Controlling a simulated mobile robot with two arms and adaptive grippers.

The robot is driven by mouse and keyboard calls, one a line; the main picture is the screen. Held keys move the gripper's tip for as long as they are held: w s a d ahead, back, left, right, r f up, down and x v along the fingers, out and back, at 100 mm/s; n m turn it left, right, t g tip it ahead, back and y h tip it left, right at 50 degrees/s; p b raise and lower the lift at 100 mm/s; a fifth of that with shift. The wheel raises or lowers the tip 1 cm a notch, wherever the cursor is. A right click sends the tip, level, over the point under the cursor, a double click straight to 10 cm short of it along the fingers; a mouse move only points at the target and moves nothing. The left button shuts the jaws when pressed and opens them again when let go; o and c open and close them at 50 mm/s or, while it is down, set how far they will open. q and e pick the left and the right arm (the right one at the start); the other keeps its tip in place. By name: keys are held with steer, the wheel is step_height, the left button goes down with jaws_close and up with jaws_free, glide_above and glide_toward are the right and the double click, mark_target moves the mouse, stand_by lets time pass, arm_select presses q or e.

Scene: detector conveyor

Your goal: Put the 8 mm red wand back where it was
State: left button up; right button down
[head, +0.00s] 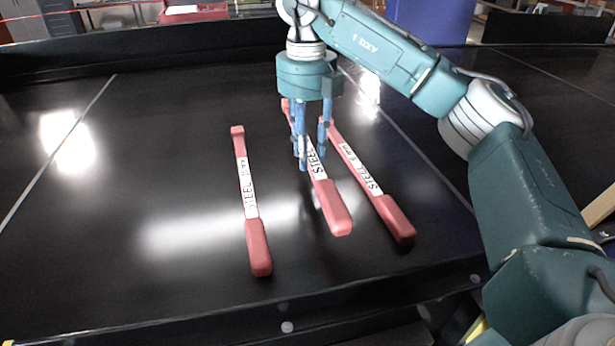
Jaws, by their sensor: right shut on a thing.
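Three red wands with white STEEL labels are on the black conveyor belt or just over it. The left wand (258,245) lies apart from the others. The middle wand (335,212) passes between the fingers of my right gripper (312,160), which points down and is shut on it around its label. I cannot tell whether this wand touches the belt or hangs slightly above it. The right wand (395,220) lies close beside it, slanting the same way. The sizes on the labels are too small to read surely; the gripper hides part of the middle label. My left gripper is out of view.
The black conveyor belt (130,230) is glossy, with bright reflections and free room left of the wands. A dark raised edge (150,58) runs along the back. A red object (192,12) and a blue block (430,18) stand beyond it.

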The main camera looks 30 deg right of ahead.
mark_target(307, 189)
step_height(307, 189, down, 2)
steer(key=shift+a+f, duration=0.15)
steer(key=shift+f, duration=0.3)
steer(key=shift+s+f, duration=0.1)
steer(key=shift+f, duration=0.1)
step_height(307, 189, down, 3)
steer(key=shift+p, duration=0.55)
steer(key=shift+f, duration=0.25)
steer(key=c, duration=1.5)
jaws_free()
steer(key=shift+c, duration=0.2)
steer(key=shift+o, duration=1.2)
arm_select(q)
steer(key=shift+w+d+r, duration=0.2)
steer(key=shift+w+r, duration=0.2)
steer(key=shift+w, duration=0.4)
